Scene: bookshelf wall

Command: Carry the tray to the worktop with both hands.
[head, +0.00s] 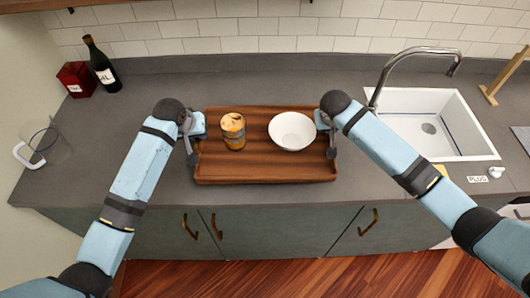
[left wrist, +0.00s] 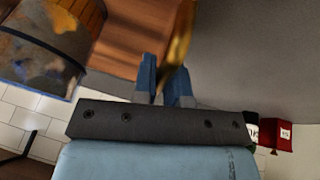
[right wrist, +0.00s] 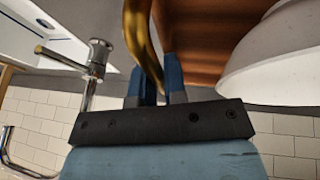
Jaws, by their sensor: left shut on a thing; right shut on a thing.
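The brown wooden tray (head: 262,172) is at the worktop (head: 225,82), over its front part between my two arms. I cannot tell whether it rests on the surface or hovers just above it. On the tray stand a patterned orange jar (head: 233,131) at left and a white bowl (head: 292,131) at right. My left gripper (left wrist: 167,70) is shut on the tray's left brass-coloured handle (left wrist: 180,45). My right gripper (right wrist: 155,75) is shut on its right handle (right wrist: 138,40). In the head view the wrists partly hide both handles.
A sink (head: 440,130) with a chrome tap (head: 400,57) lies right of the tray. A dark bottle (head: 100,62) and red box (head: 76,79) stand at back left. A clear jug (head: 45,147) is at far left. Worktop behind the tray is clear.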

